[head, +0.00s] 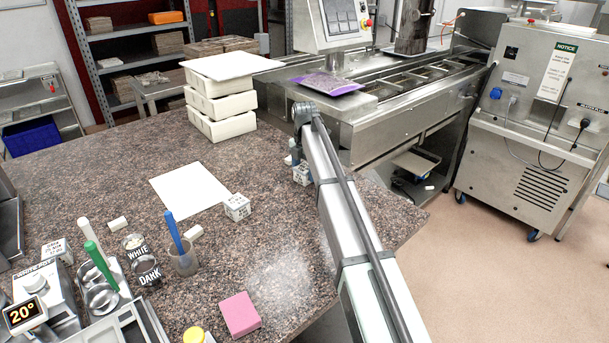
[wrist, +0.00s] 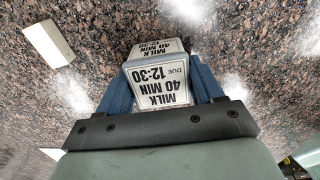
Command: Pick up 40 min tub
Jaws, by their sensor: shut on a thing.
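The 40 min tub (wrist: 160,86) is a small white block-like tub with black print reading "MILK 40 MIN DUE 12:30", upside down in the wrist view. My gripper (wrist: 161,92) is shut on it, one blue finger on each side. In the head view the tub (head: 302,174) shows only in part beside my arm, near the table's right side, and my arm hides most of my gripper. I cannot tell whether the tub touches the table. Another white labelled tub (head: 237,207) stands to the left.
The speckled table (head: 290,235) has a white sheet (head: 189,190), stacked white trays (head: 220,105), cups marked WHITE (head: 134,243) and DARK (head: 147,272), a beaker with a blue-handled tool (head: 184,262) and a pink sponge (head: 239,314). A metal machine (head: 385,120) stands behind.

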